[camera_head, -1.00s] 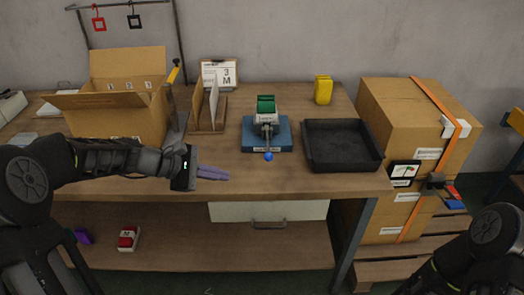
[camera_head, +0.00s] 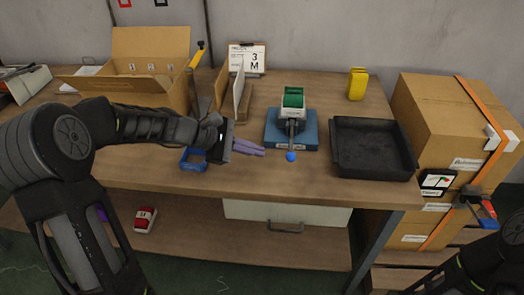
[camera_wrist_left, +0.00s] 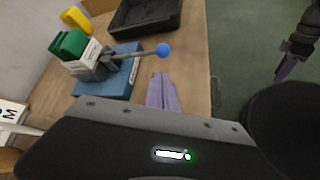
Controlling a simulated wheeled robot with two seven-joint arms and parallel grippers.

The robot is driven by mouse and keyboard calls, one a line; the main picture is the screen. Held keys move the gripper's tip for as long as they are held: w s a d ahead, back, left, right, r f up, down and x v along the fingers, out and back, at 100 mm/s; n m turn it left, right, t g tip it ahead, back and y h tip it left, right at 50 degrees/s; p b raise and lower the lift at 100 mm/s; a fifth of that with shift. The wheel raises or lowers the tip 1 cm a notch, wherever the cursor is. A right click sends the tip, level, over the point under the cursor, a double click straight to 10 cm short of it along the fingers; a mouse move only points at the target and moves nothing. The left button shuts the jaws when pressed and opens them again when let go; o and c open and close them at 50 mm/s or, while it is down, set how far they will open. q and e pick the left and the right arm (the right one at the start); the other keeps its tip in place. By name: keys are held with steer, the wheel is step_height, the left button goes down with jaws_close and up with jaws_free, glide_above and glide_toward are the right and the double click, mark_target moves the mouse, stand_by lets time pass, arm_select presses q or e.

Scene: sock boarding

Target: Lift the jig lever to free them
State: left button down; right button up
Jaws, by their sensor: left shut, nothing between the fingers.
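The jig has a blue base (camera_head: 270,137) with a white block and green pieces (camera_head: 293,97) clamped upright at its back. Its grey lever points toward the table's front edge and ends in a blue ball (camera_head: 291,156). My left gripper (camera_head: 264,151) is shut and empty, its purple fingers just left of the ball and apart from it. In the left wrist view, the fingers (camera_wrist_left: 161,92) point toward the lever, with the ball (camera_wrist_left: 163,50) beyond their tips. My right gripper (camera_wrist_left: 284,66) shows small in that view, off the table; its jaw state is unclear.
A black tray (camera_head: 373,172) stands right of the jig. A yellow object (camera_head: 357,84) is behind it. An upright divider stand and an open carton (camera_head: 148,46) are on the left. A blue frame (camera_head: 188,165) lies beneath my left wrist. Strapped cartons (camera_head: 445,118) stand to the right.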

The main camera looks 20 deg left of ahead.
mark_target(292, 138)
arm_select(q)
steer(key=x, duration=0.8)
steer(key=shift+w+d+f+p, duration=0.15)
steer(key=shift+d+f+p, duration=0.1)
steer(key=shift+d+p, duration=0.05)
steer(key=shift+r, duration=0.1)
